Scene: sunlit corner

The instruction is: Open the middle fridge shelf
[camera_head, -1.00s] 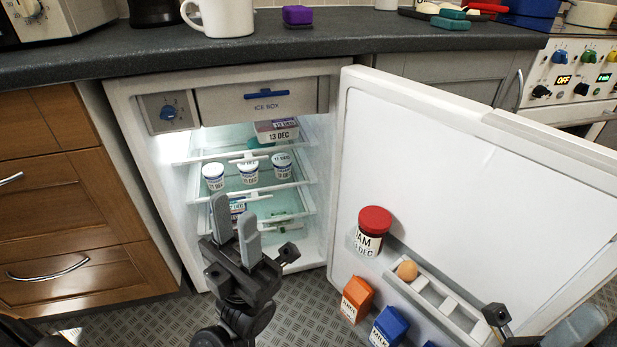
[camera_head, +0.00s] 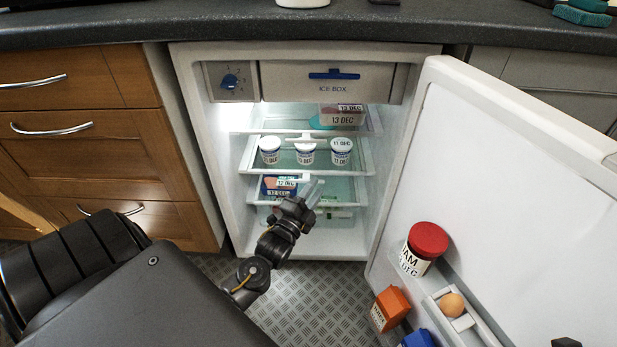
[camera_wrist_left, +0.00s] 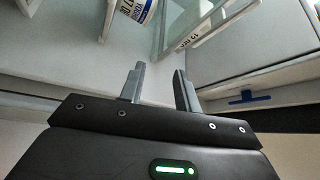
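The fridge (camera_head: 187,110) stands open. Its middle shelf (camera_head: 350,173) is a glass shelf with a white front edge. Three white tubs (camera_head: 304,153) stand on it in a row. My left gripper (camera_head: 314,188) is at the fridge opening, in front of and a little below the middle shelf's front edge. I cannot tell whether it touches the shelf. In the left wrist view its two grey fingers (camera_wrist_left: 159,68) are apart with nothing between them. A small dark piece (camera_head: 566,342) at the bottom right edge may be my right gripper; its fingers do not show.
The upper shelf holds a box (camera_head: 342,116); the lower shelf holds a packet (camera_head: 280,187). The ice box (camera_head: 333,88) above is closed. The open door (camera_head: 510,170) on the right carries a red-lidded jam jar (camera_head: 426,243), an egg (camera_head: 452,304) and cartons. Wooden drawers (camera_head: 80,135) stand left.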

